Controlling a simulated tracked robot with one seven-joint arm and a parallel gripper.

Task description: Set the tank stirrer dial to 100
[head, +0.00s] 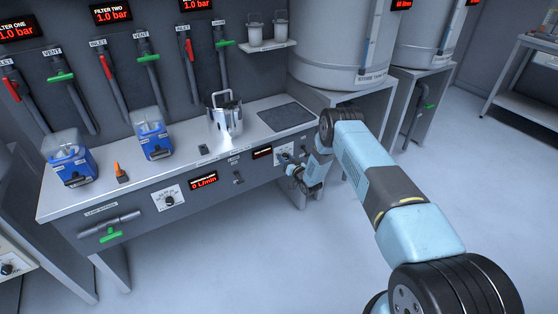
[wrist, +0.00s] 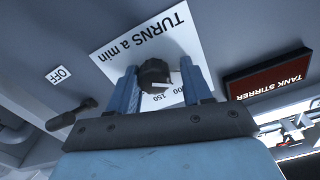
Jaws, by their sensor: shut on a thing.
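The tank stirrer dial is a black knob (wrist: 155,72) on a white plate marked "TURNS a min", upside down in the wrist view. A pale pointer mark on the knob faces the printed numbers; 150 shows and part of another number ending in 00, the rest hidden by my gripper. The exact setting cannot be read. My gripper (wrist: 163,82) is shut on the knob, one blue finger on each side. In the head view the dial plate (head: 283,147) is on the bench front, partly behind my gripper. The tank stirrer display (wrist: 268,77) is beside the dial; no reading is legible.
A dark toggle lever (wrist: 72,115) near an OFF label (wrist: 59,75) is close to my gripper. On the bench are a steel jug (head: 225,117), blue devices (head: 154,140) and a dark mat (head: 286,116). Another dial (head: 169,198) is further left. Floor in front is clear.

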